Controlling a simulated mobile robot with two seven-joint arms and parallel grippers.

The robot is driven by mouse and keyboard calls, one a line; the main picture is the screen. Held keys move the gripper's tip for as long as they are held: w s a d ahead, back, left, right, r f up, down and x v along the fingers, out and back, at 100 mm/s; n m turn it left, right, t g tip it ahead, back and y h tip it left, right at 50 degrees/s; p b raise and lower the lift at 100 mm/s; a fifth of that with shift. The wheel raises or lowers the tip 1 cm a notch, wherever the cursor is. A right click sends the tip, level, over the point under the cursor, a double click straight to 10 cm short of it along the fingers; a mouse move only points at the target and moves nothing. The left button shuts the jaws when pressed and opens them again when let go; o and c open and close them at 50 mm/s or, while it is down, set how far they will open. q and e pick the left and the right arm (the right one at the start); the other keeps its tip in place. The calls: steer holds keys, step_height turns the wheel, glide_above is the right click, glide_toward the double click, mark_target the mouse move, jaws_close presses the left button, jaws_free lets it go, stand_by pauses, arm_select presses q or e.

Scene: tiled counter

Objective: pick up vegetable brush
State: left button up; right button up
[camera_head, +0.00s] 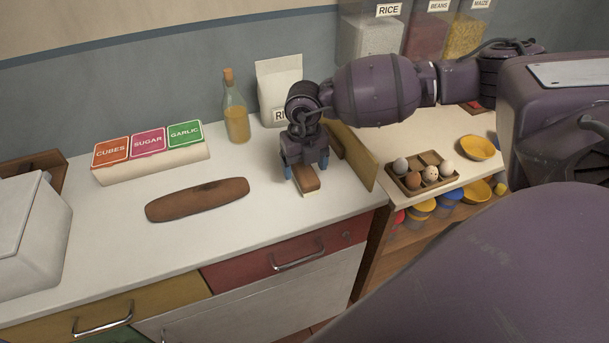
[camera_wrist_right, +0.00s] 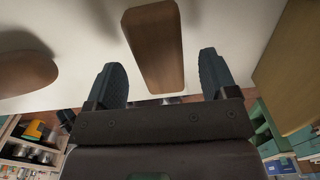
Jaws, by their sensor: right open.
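The vegetable brush (camera_head: 306,180) is a small brown wooden block with a pale lower edge, lying on the white counter near its right end. In the right wrist view the brush (camera_wrist_right: 154,48) lies ahead, lined up between the two fingers. My right gripper (camera_head: 304,173) is open, pointing down just above the brush, with one blue-grey fingertip on each side. In the wrist view the fingers of my right gripper (camera_wrist_right: 168,80) show a gap to the brush on both sides. Bristles are not clearly seen. My left gripper is not in view.
A brown wooden board (camera_head: 197,200) lies left of the brush. A tan upright panel (camera_head: 355,157) stands close on the right. A bottle (camera_head: 235,110) and a white bag (camera_head: 279,82) stand behind. An egg tray (camera_head: 408,183) sits further right. The counter front is clear.

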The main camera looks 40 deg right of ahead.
mark_target(305, 170)
step_height(305, 170, down, 2)
steer(key=shift+f, duration=0.1)
steer(key=shift+c, duration=0.4)
steer(key=c, duration=0.9)
steer(key=shift+r, duration=0.2)
steer(key=shift+c, duration=0.2)
step_height(305, 170, up, 20)
steer(key=shift+p, duration=0.4)
steer(key=o, duration=0.4)
steer(key=shift+c, duration=1.5)
